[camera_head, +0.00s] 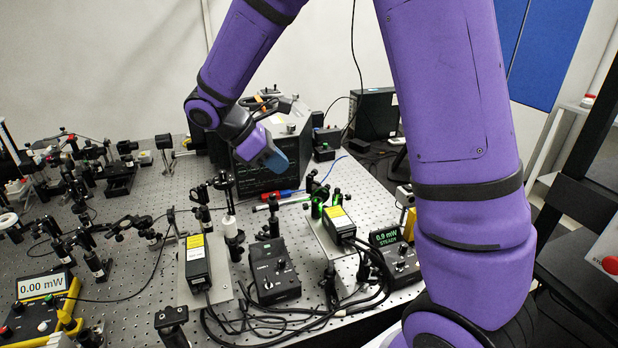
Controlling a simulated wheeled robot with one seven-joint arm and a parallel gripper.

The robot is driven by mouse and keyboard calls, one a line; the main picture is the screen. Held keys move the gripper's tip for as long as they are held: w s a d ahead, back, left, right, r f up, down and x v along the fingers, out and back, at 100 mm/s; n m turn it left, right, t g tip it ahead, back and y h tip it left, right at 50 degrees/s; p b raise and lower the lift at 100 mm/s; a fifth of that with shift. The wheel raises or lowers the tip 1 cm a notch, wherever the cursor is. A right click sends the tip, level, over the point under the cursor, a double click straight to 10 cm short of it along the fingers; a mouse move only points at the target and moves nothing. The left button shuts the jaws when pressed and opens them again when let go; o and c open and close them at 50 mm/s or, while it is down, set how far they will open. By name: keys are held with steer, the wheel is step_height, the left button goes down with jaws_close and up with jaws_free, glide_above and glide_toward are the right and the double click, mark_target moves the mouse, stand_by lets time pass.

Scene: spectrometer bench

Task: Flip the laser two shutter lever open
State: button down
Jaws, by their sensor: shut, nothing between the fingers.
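Two black laser boxes with yellow labels sit on the perforated bench: a left laser (198,262) and a right laser (340,222). I cannot read which is laser two. Dark mounts stand beyond both; those by the right laser glow green. A shutter lever is too small to make out. My gripper (276,160) is shut and empty, its blue tip pointing down in front of a dark equipment box (290,150). It appears above and behind the lasers, apart from both.
A black controller (274,272) stands between the lasers. A meter (395,250) reads 0.9 mW STEADY; a yellow-edged meter (44,290) reads 0.00 mW. Cables loop along the front. Many optic mounts crowd the left. Red and blue tools (282,194) lie below the equipment box.

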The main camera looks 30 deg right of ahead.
mark_target(336, 196)
steer(key=x, duration=1)
steer(key=shift+s+d+r, duration=0.1)
steer(key=shift+s+d, duration=0.1)
steer(key=shift+d, duration=0.4)
steer(key=shift+s+d, duration=0.2)
steer(key=shift+d, duration=0.35)
steer(key=shift+s+d, duration=0.25)
steer(key=shift+d, duration=0.35)
steer(key=shift+w+d, duration=0.1)
